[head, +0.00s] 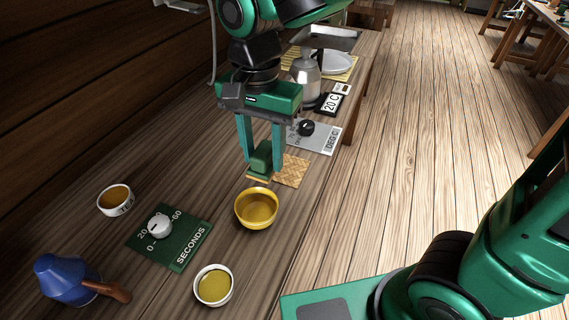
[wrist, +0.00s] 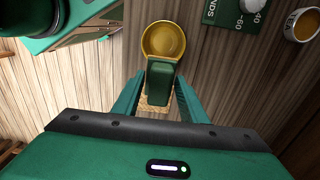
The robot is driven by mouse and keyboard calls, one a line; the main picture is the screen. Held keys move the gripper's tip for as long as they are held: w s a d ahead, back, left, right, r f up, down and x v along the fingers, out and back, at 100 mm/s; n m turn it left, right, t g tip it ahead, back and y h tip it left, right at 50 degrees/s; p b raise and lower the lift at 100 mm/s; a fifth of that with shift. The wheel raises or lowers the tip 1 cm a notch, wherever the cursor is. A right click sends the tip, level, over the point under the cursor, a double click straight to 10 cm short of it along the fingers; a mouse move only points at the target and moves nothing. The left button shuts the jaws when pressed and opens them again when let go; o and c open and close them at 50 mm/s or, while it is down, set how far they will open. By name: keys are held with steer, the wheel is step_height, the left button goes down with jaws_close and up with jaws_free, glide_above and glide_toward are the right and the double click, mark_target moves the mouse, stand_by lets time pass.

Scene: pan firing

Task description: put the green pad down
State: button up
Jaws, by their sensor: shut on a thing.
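The green pad (head: 261,160) is a small dark green block held between the fingers of my gripper (head: 263,163). In the wrist view the pad (wrist: 160,82) sits between the two green fingertips (wrist: 158,88). My gripper points down and is shut on the pad, over or at the near-left part of a woven tan mat (head: 292,171). I cannot tell whether the pad touches the mat. In the wrist view the mat (wrist: 152,106) shows just below the pad. A yellow bowl (head: 256,208) stands close in front of the pad.
A green SECONDS dial panel (head: 186,250), two small cups (head: 213,286) (head: 115,200) and a blue pot with a wooden handle (head: 68,280) lie nearer. A DEG C dial plate (head: 325,139) and a metal kettle (head: 305,75) stand behind. The table edge runs along the right.

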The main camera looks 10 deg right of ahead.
steer(key=shift+w, duration=0.1)
steer(key=w+d+f, duration=0.2)
steer(key=w, duration=0.1)
steer(key=w+d+f, duration=0.2)
steer(key=w, duration=0.1)
steer(key=w+d+f, duration=0.2)
steer(key=w+f, duration=0.1)
steer(key=shift+w+d, duration=0.15)
steer(key=shift+w, duration=0.05)
steer(key=shift+f, duration=2.05)
steer(key=o, duration=1.2)
steer(key=shift+f, duration=0.1)
step_height(320, 180, up, 12)
steer(key=shift+d, duration=0.15)
